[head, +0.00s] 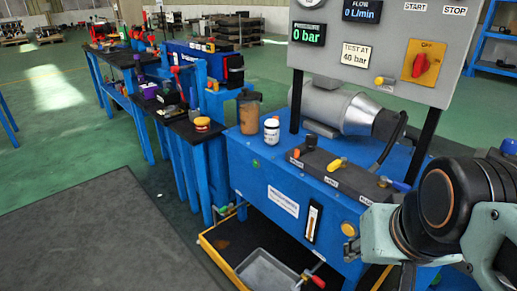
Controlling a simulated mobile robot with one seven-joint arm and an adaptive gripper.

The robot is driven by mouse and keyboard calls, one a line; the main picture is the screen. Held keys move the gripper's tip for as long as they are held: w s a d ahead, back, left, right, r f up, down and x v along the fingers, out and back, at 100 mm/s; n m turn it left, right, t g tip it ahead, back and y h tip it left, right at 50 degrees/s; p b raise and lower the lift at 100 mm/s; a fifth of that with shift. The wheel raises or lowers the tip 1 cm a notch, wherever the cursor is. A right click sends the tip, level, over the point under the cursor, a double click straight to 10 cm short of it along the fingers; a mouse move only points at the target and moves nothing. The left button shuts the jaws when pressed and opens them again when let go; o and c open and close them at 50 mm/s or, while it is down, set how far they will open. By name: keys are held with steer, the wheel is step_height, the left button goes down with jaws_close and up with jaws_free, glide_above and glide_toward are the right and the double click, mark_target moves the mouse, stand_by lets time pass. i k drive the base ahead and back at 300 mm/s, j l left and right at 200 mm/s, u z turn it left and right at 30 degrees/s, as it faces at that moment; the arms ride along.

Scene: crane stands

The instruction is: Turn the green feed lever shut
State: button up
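The black valve block (345,180) on top of the blue test bench (278,180) carries an orange lever (297,153), a yellow lever (337,164) and a blue lever (396,184). Its labels are too small to read. A small round green spot (255,163) shows on the bench front. My arm comes in at the right edge and covers the bench's right end. No gripper fingers show.
A grey panel (385,40) with a red rotary switch (420,65) stands above the bench. A brown jar (250,116) and a white bottle (271,131) stand on top. A yellow-edged tray area with a metal pan (268,274) lies below. The floor at left is clear.

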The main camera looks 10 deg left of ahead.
mark_target(224, 208)
steer(key=i+j, duration=0.15)
steer(key=j, duration=0.2)
steer(key=i+j, duration=0.1)
steer(key=j, duration=0.3)
steer(key=i+j+z, duration=0.1)
steer(key=j, duration=0.25)
steer(key=i+j, duration=0.15)
steer(key=j, duration=0.25)
